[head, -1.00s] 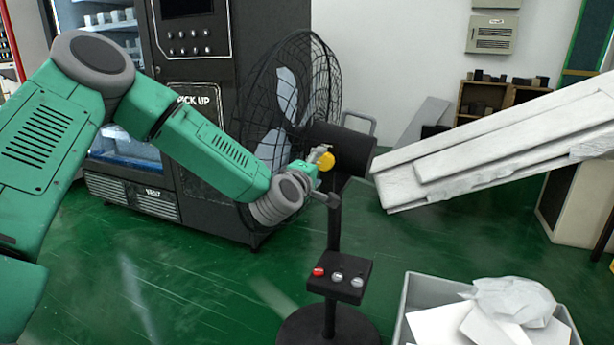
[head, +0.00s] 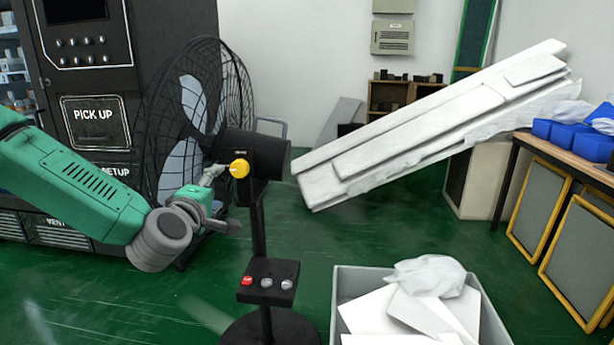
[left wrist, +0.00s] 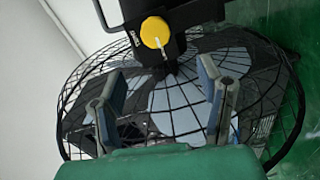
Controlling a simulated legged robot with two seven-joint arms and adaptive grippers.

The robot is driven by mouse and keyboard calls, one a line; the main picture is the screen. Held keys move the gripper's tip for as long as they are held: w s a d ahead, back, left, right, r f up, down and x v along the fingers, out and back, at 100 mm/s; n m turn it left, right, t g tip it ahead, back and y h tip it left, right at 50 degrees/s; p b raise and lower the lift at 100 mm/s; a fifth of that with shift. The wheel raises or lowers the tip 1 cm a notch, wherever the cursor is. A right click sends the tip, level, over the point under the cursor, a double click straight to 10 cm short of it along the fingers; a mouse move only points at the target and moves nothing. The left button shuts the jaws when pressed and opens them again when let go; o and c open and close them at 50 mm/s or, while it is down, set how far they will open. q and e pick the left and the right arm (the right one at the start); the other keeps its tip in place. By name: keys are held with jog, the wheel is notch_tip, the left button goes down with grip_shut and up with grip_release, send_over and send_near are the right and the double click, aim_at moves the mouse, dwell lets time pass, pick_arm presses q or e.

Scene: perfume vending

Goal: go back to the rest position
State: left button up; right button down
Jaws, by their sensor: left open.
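My left gripper (head: 222,200) is on the green arm that comes in from the left in the head view. It is in front of the fan and a little left of the fan's yellow knob. In the left wrist view its two fingers (left wrist: 165,108) are spread apart with nothing between them. The black fan (head: 190,125) with its wire cage stands behind the gripper; it also fills much of the left wrist view (left wrist: 175,90). The yellow knob (head: 239,168) sits on the fan's motor housing and also shows in the left wrist view (left wrist: 155,32). My right gripper is not in view.
A grey bin (head: 345,300) with white paper stands at the lower middle right. Long white boards (head: 430,130) slant across behind it. A black vending machine (head: 90,80) stands at the left. A table (head: 560,157) with blue boxes is at the right. Green floor shows between them.

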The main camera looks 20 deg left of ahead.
pick_arm(q)
jog(key=s+d+f+m+g+h+p, duration=0.3)
jog(key=s+d+f+m, duration=0.25)
jog(key=f, duration=0.25)
jog(key=s+d+f+m+g+h+p, duration=0.25)
jog(key=s+d+f+m, duration=0.3)
jog(key=f, duration=0.35)
jog(key=s+d+f+m+g+p, duration=0.1)
jog(key=s+f+m+g, duration=0.3)
jog(key=s, duration=0.8)
jog(key=s+f+m+g+y+p, duration=0.1)
jog(key=s+f+m+g+p, duration=0.3)
jog(key=s, duration=0.9)
jog(key=shift+s+d+f+m+g+p, duration=0.35)
jog(key=shift+f+g, duration=0.3)
jog(key=shift+g, duration=0.6)
